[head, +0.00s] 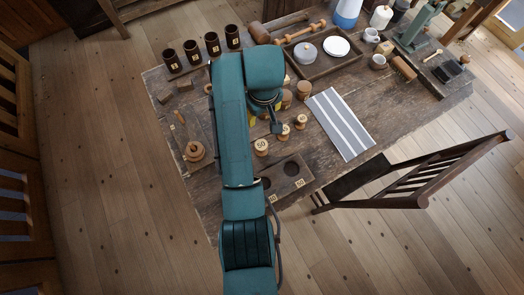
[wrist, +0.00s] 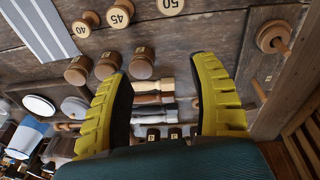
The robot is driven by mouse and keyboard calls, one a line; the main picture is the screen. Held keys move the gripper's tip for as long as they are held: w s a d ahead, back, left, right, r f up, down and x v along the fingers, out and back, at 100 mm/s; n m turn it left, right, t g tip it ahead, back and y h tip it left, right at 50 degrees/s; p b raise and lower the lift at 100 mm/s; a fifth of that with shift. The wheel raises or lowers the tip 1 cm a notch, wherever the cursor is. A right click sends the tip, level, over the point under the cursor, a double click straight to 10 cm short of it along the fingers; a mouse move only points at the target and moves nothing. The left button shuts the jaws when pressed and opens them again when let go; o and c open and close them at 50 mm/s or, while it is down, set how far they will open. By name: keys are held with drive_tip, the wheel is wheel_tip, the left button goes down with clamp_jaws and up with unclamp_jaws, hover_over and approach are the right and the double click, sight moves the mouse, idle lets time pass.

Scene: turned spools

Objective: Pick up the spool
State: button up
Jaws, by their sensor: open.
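Several turned wooden spools stand on the table. Three with pale numbered tops are the 50 spool (head: 261,147), the 45 spool (head: 283,132) and the 40 spool (head: 300,122). In the wrist view the 50 spool (wrist: 171,5), 45 spool (wrist: 119,14) and 40 spool (wrist: 82,27) lie along the top. Three darker spools, including one (wrist: 141,65) beside the left fingertip, stand in another row. My gripper (wrist: 163,68) is open, its yellow fingers apart with nothing held between them. In the head view my arm hides most of the gripper.
A dark block with round holes (head: 289,168) sits at the near table edge. A striped cloth (head: 340,123) lies to the right. Several dark cups (head: 212,44) stand at the back left. A tray (head: 318,68) and a chair (head: 400,180) are right of my arm.

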drive_tip(key=g+b, duration=0.1)
drive_tip(key=g, duration=0.1)
hover_over(261, 145)
wheel_tip(261, 145, down, 6)
drive_tip(key=shift+n, duration=0.4)
wheel_tip(261, 145, down, 9)
drive_tip(key=shift+s+b, duration=0.1)
drive_tip(key=shift+b, duration=1.15)
wheel_tip(261, 145, down, 6)
drive_tip(key=shift+f+b, duration=0.1)
drive_tip(key=shift+b, duration=1.05)
clamp_jaws()
